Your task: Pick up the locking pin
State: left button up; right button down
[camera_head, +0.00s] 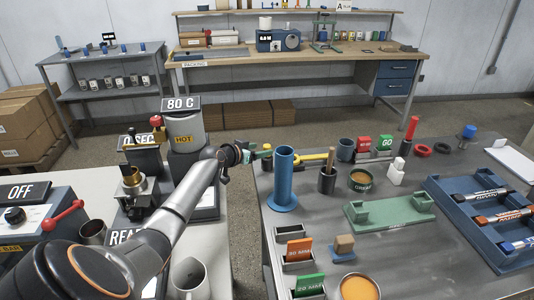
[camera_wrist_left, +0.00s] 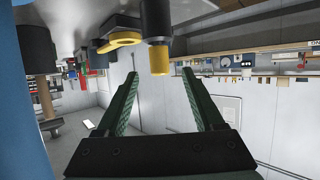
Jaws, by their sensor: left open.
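My left gripper (camera_head: 250,153) reaches over the gap between the two work surfaces, at the left edge of the right-hand table. In the left wrist view its two green fingers (camera_wrist_left: 160,75) are spread with nothing between them. A dark cylinder with a yellow end (camera_wrist_left: 159,58) shows just beyond the fingertips. In the head view a yellow handle (camera_head: 312,156) lies just right of the gripper, behind the blue tube. I cannot tell for certain which of these is the locking pin. My right gripper is not in view.
The tall blue tube (camera_head: 284,180) stands close to my left gripper. A dark cup (camera_head: 327,180), a green fixture (camera_head: 389,211) and a blue tray (camera_head: 471,222) are farther right. The hot cylinder (camera_head: 185,132) stands left of the gripper.

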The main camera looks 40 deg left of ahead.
aim_at(265, 148)
pick_arm(q)
jog(key=shift+b+x, duration=0.65)
jog(key=shift+x, duration=1.9)
jog(key=shift+r, duration=0.1)
grip_shut()
